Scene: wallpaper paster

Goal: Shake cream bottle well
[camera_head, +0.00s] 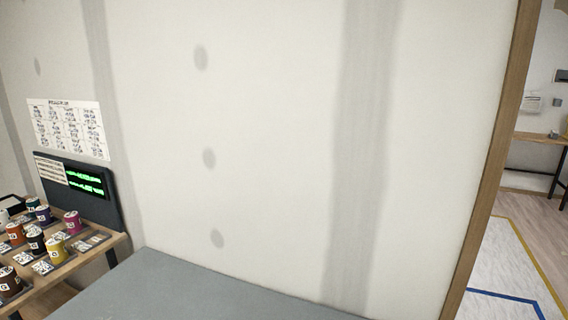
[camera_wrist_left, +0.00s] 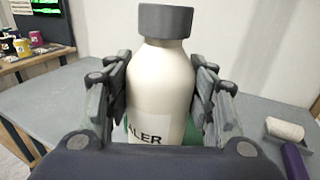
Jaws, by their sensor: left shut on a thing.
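In the left wrist view, a cream bottle (camera_wrist_left: 160,85) with a grey cap stands upright between the fingers of my left gripper (camera_wrist_left: 163,95). The fingers are shut on its sides. A white label on its lower front shows the letters "ALER"; the rest of the label and the base are hidden behind the gripper body. The head view shows neither gripper nor the bottle. My right gripper is not in view.
A grey table (camera_head: 190,290) lies along the white wall (camera_head: 270,130). A paint roller (camera_wrist_left: 285,130) with a purple handle lies on it at right. At left, a wooden shelf (camera_head: 75,262) holds several coloured pots below a dark display (camera_head: 85,180). A wooden post (camera_head: 492,160) borders an opening.

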